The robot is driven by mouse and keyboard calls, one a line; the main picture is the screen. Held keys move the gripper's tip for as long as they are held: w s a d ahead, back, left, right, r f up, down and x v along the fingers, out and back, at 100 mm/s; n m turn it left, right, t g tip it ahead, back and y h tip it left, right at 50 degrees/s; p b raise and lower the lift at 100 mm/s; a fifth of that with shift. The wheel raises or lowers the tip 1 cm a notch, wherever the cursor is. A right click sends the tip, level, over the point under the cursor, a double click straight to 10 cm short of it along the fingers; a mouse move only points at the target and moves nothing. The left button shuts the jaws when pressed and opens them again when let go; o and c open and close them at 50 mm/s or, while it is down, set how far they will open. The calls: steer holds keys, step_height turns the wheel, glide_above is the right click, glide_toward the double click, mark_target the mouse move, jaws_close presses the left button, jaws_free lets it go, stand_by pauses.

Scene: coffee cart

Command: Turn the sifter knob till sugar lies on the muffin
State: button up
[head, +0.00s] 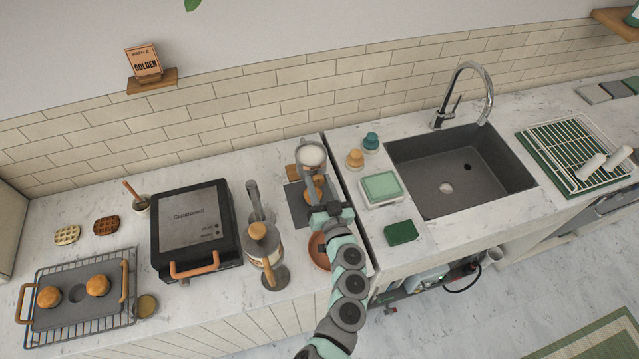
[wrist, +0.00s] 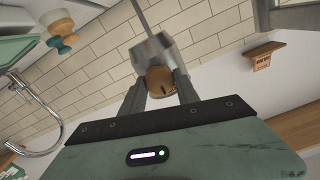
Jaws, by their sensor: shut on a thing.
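The sifter (head: 311,155), a round grey cup with white sugar inside, stands at the back of the counter. My gripper (head: 318,201) reaches up in front of it. In the wrist view, my gripper (wrist: 161,85) is shut on the wooden sifter knob (wrist: 159,80), which has a dark mark on its face. The sifter's grey metal body shows behind the knob. An orange-brown muffin (head: 314,187) appears below the sifter over a dark mat (head: 296,202), partly hidden by the gripper. I cannot tell whether sugar lies on it.
A muffin tin (head: 74,312) holds two muffins. A terracotta plate (head: 318,252) lies beside my arm. The sink (head: 461,171) is to the right.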

jaws_close()
steer(key=shift+b, duration=0.3)
